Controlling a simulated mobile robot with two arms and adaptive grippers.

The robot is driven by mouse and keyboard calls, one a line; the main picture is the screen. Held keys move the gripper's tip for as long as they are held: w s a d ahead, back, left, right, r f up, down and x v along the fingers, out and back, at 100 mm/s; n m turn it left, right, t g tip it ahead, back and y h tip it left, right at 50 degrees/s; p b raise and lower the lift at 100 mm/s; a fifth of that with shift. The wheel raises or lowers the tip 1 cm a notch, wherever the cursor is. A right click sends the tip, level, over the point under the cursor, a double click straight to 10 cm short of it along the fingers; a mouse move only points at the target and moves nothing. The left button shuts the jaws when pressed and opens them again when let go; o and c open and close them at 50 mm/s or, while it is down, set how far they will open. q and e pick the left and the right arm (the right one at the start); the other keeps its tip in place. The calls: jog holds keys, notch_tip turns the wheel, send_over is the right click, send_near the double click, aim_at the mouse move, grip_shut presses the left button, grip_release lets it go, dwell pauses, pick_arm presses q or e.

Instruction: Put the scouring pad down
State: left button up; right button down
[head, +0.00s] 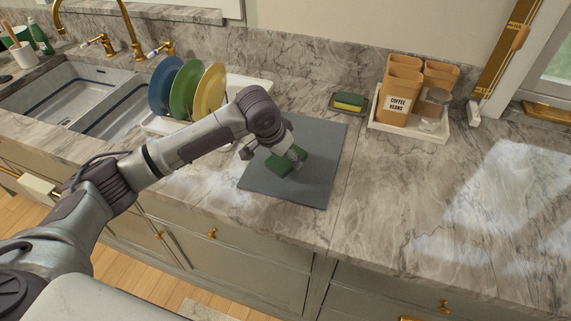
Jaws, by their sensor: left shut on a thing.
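The green scouring pad (284,166) is at the grey mat (315,150) on the counter, over its middle. My left gripper (296,163) points down at the pad's right part and is shut on it. The wrist is just above, and the fingers partly cover the pad. I cannot tell whether the pad rests flat on the mat or is held just above it. My right gripper is not in view.
A dish rack (160,123) with colored plates stands behind my left arm, next to the double sink (60,90). A yellow-green sponge (349,101) sits on a small dish. A tray (408,131) holds canisters. The counter at the right is clear.

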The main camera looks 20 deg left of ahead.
aim_at(285, 168)
pick_arm(q)
notch_tip(285, 168, down, 4)
jog(key=shift+r+p, duration=0.25)
jog(key=shift+p, duration=0.2)
jog(key=shift+f, duration=0.2)
jog(key=shift+s+f, duration=0.1)
jog(key=shift+f, duration=0.05)
jog(key=shift+f, duration=0.15)
jog(key=o, duration=0.7)
jog(key=shift+o, duration=1.6)
